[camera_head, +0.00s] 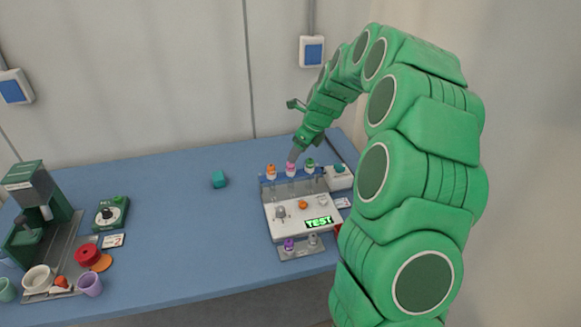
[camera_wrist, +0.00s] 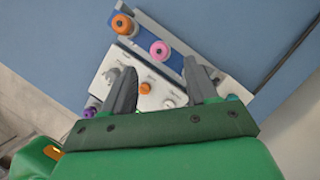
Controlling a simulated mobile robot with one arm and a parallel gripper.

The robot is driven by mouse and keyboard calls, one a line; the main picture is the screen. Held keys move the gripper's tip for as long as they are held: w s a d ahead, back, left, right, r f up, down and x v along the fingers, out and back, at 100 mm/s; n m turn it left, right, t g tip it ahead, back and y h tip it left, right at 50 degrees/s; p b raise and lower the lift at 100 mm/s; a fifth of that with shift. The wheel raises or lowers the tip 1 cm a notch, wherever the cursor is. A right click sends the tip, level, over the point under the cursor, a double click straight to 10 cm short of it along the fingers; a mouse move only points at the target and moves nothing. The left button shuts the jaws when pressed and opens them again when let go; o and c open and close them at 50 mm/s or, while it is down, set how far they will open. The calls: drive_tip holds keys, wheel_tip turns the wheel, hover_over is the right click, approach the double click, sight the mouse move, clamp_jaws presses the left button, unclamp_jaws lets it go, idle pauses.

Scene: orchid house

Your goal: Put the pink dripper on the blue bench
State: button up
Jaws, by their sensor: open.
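The pink dripper (camera_head: 291,169) stands upright in a rack at the back of a white device, between an orange-topped dripper (camera_head: 271,170) and a green-topped one (camera_head: 309,165). In the wrist view the pink dripper (camera_wrist: 159,49) shows just beyond the gap between my fingers. My gripper (camera_head: 294,155) is at the pink dripper's top in the head view. In the wrist view my gripper (camera_wrist: 159,68) is open, with nothing between its fingers. The blue bench (camera_head: 180,250) carries the device and has a wide bare top.
The white device (camera_head: 290,222) has knobs and a green TEST display. A small tray in front holds a purple-topped dripper (camera_head: 289,244). A green machine (camera_head: 40,205), cups and a red spool (camera_head: 88,254) crowd the left end. The bench middle is clear.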

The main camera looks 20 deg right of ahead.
sight(291, 168)
drive_tip(key=shift+x, duration=2.8)
drive_tip(key=shift+w+a, duration=0.1)
clamp_jaws()
